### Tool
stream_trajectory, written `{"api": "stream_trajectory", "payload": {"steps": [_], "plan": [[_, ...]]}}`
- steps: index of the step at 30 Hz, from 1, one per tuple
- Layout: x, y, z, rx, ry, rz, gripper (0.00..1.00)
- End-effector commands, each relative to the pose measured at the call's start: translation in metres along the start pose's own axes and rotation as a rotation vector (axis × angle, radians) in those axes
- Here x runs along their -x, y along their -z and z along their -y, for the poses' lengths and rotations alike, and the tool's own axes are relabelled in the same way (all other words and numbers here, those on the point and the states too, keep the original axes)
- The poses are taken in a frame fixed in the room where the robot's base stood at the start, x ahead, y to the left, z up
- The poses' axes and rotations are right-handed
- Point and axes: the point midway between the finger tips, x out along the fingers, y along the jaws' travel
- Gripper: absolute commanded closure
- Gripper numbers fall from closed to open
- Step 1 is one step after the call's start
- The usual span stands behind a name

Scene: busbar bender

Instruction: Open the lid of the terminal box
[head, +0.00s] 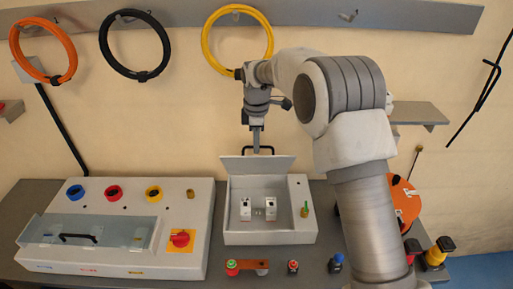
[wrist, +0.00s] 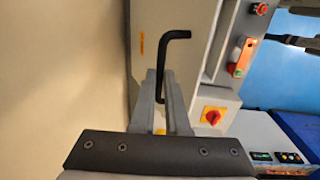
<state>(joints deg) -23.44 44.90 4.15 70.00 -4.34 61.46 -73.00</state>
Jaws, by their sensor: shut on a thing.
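The terminal box (head: 234,236) is a light grey box on the bench, with two white terminal blocks (head: 270,208) visible inside. Its lid (head: 258,167) is raised, standing up at the back of the box. A black bar handle (head: 265,149) sits on the lid's top edge. It also shows in the wrist view as a black handle (wrist: 176,35) running down between the fingers. My gripper (head: 256,147) is above the lid, shut on the handle. Its fingertips also show in the wrist view (wrist: 162,78). The exact contact is partly hidden.
A control panel (head: 195,215) with coloured rings, a red switch and a clear cover stands left. Orange, black and yellow coils hang on the wall behind, the yellow coil (head: 207,45) close to my arm. Small parts, including a copper bar (head: 250,265), lie in front.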

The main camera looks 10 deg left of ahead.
Motion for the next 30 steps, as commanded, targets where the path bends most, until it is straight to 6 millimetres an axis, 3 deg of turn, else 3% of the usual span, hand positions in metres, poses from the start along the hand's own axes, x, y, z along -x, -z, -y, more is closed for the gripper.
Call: {"api": "stream_trajectory", "payload": {"steps": [18,19,24,30], "plan": [[-0.0053,-0.0034,-0.0068,0.0,0.009,0.007,1.0],[-0.0054,-0.0034,-0.0068,0.0,0.01,0.007,0.86],[-0.0034,-0.0025,-0.0068,0.0,0.009,0.006,0.58],[-0.0012,-0.0013,-0.007,0.001,0.007,0.004,0.58]]}}
